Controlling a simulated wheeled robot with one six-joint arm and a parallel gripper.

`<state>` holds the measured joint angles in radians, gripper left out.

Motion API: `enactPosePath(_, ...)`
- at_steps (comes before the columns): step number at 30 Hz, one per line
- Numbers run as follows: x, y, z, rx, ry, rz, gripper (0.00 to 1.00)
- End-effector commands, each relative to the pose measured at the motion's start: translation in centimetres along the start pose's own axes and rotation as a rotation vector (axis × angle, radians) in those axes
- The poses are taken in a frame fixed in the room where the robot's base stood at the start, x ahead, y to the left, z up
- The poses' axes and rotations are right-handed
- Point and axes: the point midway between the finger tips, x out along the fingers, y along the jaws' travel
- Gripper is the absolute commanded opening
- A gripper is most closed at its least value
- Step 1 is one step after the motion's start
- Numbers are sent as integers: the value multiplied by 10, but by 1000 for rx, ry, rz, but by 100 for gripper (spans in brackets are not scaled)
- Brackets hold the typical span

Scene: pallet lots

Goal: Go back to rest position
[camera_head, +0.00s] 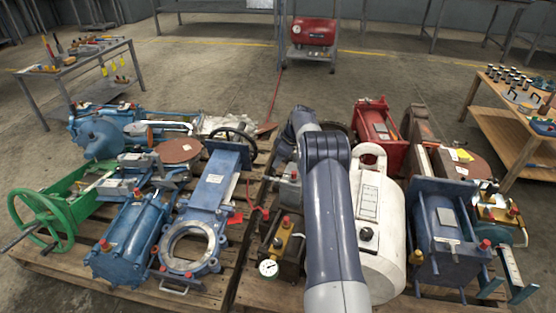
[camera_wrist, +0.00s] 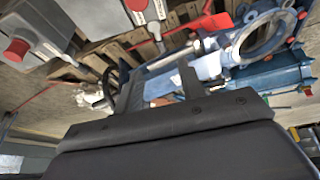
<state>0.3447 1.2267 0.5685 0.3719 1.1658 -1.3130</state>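My arm (camera_head: 332,215) rises from the bottom middle of the head view, over the pallets, and bends away near the top. My gripper is hidden behind the arm in the head view. In the wrist view my gripper (camera_wrist: 160,88) shows as two dark fingers with a gap between them. I see nothing held in that gap. Beyond the fingers is the blue gate valve with a round flange (camera_wrist: 262,35); it also shows in the head view (camera_head: 205,205), left of my arm. I cannot tell how far the fingers are from it.
Wooden pallets (camera_head: 222,290) carry a green handwheel valve (camera_head: 42,220), a blue cylinder (camera_head: 128,243), a white tank (camera_head: 378,225) and a dark blue cylinder (camera_head: 447,235), close around my arm. Tables stand left (camera_head: 75,70) and right (camera_head: 505,140). A red machine (camera_head: 313,33) stands behind, beyond open floor.

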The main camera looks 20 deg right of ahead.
Motion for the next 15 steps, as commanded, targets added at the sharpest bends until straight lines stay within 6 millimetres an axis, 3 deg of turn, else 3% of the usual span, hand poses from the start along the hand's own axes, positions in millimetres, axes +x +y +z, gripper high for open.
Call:
enactPosePath(8, 4, 0, 0, 0, 0, 0, 38)
enactPosePath(15, 40, -1, 1, -2, 0, -1, 38)
